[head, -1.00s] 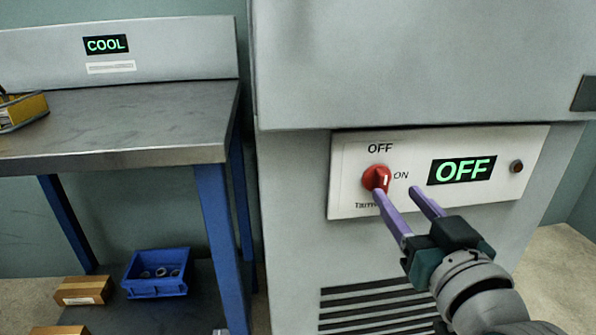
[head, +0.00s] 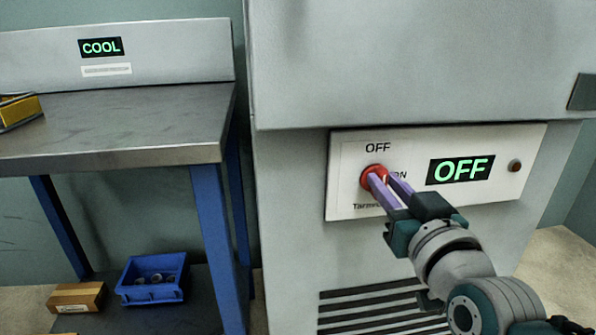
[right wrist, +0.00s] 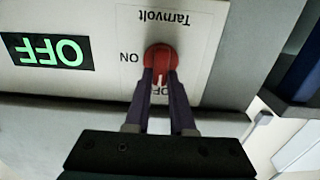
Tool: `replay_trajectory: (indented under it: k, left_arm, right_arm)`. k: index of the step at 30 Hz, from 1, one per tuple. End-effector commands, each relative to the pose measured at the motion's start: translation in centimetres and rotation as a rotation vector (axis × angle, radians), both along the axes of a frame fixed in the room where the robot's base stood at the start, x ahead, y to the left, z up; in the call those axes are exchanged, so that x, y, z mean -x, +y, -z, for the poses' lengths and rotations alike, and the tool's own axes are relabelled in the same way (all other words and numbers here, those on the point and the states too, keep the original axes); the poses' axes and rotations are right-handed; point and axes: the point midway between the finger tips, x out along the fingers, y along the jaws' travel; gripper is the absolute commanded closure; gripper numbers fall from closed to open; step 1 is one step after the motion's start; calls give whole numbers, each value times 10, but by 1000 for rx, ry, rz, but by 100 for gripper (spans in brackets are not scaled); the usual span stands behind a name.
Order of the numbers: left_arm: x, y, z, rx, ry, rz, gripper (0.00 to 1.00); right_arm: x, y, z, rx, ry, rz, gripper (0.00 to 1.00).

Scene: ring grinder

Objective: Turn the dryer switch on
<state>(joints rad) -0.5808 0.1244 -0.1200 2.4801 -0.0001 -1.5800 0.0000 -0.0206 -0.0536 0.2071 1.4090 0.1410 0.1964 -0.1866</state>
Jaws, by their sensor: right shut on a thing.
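The red round dryer switch (head: 372,174) sits on the white control panel (head: 345,205) of the large grey cabinet. The labels OFF above it and ON to its right are printed on the panel. The panel's display (head: 461,170) reads OFF in green. My right gripper (head: 385,180) has its purple fingers closed on the switch. The right wrist view shows the switch (right wrist: 160,58) upside down between the fingertips, with its white mark toward the OFF label, which the fingers partly cover. My left gripper is not in view.
A metal workbench (head: 120,120) with blue legs stands to the left. Below it are a blue bin (head: 152,290) with rings and a cardboard box (head: 76,297). A yellow container (head: 18,110) lies at the bench's left edge. A small round red-brown lamp or button (head: 514,166) is right of the display.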

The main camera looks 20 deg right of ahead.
Motion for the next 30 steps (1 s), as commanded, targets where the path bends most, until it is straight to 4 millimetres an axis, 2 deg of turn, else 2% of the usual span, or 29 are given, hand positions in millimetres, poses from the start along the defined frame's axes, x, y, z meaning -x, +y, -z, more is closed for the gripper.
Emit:
replay_trajectory:
  k: [3,19,30]
  left_arm:
    - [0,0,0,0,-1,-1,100]
    - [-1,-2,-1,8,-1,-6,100]
    - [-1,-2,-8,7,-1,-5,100]
  right_arm:
    - [0,0,0,0,0,0,100]
    - [0,0,0,-24,-6,0,100]
    - [1,-3,0,-244,-58,0,100]
